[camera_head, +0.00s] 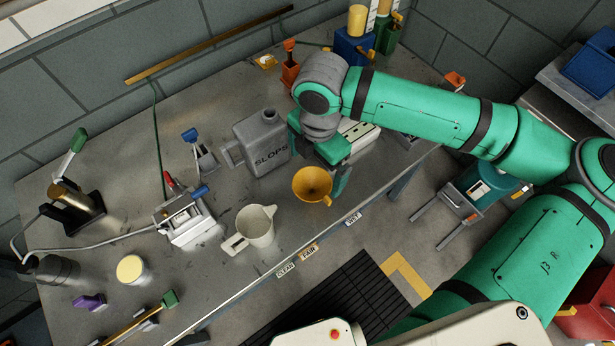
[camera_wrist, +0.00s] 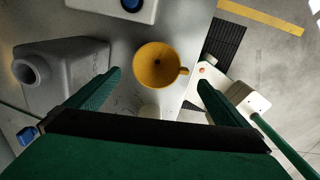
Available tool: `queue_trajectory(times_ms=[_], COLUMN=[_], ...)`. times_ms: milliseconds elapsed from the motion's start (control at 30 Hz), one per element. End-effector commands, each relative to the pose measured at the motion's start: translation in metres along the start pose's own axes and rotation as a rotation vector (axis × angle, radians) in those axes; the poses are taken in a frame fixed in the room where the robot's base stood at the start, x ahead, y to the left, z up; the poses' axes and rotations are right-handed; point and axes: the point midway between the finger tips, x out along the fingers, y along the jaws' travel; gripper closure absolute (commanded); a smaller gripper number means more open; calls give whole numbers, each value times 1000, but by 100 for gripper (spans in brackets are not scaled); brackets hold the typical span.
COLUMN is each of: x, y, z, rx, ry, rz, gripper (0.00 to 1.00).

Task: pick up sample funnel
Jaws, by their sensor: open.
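The sample funnel (camera_head: 312,184) is a yellow-orange cone with a wide round mouth, near the front edge of the grey bench in the head view. In the wrist view the funnel (camera_wrist: 160,65) shows its open mouth and a small tab handle on its right side. My gripper (camera_head: 325,160) hangs over the bench right by the funnel, and its near finger overlaps the area beside it. In the wrist view my gripper (camera_wrist: 158,82) is open, with one finger to each side of the funnel and a gap to both. The funnel's spout underneath is hidden.
A grey SLOPS jug (camera_head: 262,143) stands left of my gripper. A white pitcher (camera_head: 256,226) stands left of the funnel, near the front edge. A pale box (camera_head: 358,134) sits behind my gripper. The bench's front edge (camera_head: 309,251) carries labels.

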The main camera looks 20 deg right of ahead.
Motion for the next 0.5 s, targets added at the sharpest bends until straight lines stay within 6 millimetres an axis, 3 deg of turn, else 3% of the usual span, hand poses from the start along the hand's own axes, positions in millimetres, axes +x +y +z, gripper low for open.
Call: queue_trajectory(times_ms=[300, 500], x=[40, 55], y=[-5, -5], z=[4, 3], rx=[5, 5], ry=[-4, -4], rz=[-12, -10], gripper=[0, 0])
